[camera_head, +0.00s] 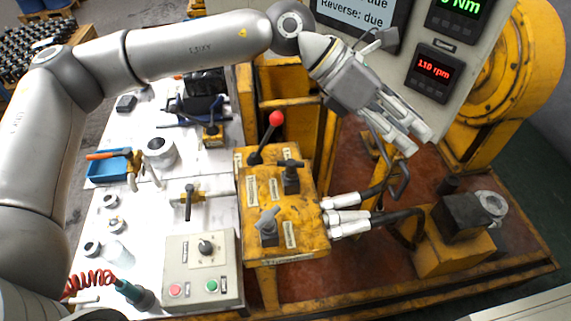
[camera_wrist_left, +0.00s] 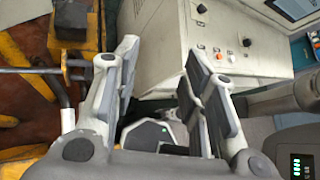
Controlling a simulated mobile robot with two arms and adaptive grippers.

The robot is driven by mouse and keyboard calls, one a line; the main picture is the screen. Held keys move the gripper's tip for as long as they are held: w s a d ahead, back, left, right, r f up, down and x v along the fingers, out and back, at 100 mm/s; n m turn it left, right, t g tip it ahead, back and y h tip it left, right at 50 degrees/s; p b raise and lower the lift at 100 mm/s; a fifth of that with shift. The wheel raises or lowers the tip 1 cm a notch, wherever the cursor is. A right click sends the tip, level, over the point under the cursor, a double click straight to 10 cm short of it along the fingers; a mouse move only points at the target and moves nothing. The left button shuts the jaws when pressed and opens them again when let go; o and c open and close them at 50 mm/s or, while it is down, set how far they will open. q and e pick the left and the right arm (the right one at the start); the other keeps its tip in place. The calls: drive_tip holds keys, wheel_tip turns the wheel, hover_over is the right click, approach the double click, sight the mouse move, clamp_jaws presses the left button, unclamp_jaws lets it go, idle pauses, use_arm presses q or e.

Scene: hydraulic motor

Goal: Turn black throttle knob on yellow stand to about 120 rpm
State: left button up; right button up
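The yellow stand (camera_head: 250,187) is at the middle of the head view. On its top are a black T-shaped knob (camera_head: 291,177) toward the back right and a grey T-shaped knob (camera_head: 268,224) nearer the front. A red-balled lever (camera_head: 276,119) stands at its back left. An rpm display (camera_head: 433,70) reads 110 rpm in red. My left gripper (camera_head: 414,138) is up and to the right of the stand, apart from both knobs. In the left wrist view its fingers (camera_wrist_left: 161,65) are spread and empty. My right gripper is out of view.
Hoses (camera_head: 375,215) leave the stand's right side. A grey switch box (camera_head: 202,270) with buttons sits left of it on a white table (camera_head: 150,230) with tools. A grey panel with switches (camera_wrist_left: 220,40) shows in the wrist view.

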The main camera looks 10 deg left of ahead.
use_arm(q)
drive_tip(key=w+a+f+m+t+y+b, duration=0.1)
drive_tip(key=a+f+m+y, duration=0.1)
drive_tip(key=a+f+y, duration=0.65)
drive_tip(key=t+y+b, duration=0.1)
drive_tip(key=t+y, duration=0.1)
drive_tip(key=y, duration=0.2)
approach(286, 162)
drive_tip(key=shift+n+h, duration=0.25)
drive_tip(key=shift+n, duration=0.05)
drive_tip(key=f+p, duration=0.1)
drive_tip(key=f, duration=0.2)
drive_tip(key=w+f+p, duration=0.1)
drive_tip(key=f, duration=0.2)
drive_tip(key=a+f+p, duration=0.1)
drive_tip(key=f, duration=0.2)
drive_tip(key=shift+w+f, duration=0.2)
drive_tip(key=shift+c, duration=0.4)
